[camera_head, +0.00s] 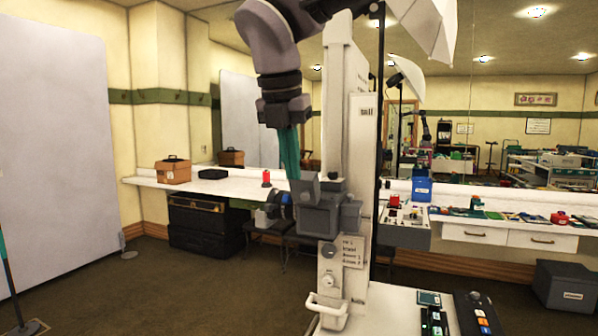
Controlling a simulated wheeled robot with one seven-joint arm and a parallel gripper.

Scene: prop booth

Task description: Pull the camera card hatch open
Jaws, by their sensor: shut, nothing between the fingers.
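A dark grey camera (319,220) is mounted on a tall white column (345,110), with its lens side (277,207) facing left. I cannot make out a card hatch on the camera at this size, nor whether one is open. My gripper (293,176) hangs down from the arm at the top of the picture, its teal fingers together and empty. The fingertips are just above or behind the camera's upper left part; I cannot tell whether they touch it.
A white handle (326,309) juts from the lower column. A button panel (478,314) is at the bottom right. A long white shelf (224,187) runs along the mirrored wall, with a brown case (173,170) on it. A white panel (60,160) stands left. Left-hand floor is mostly clear.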

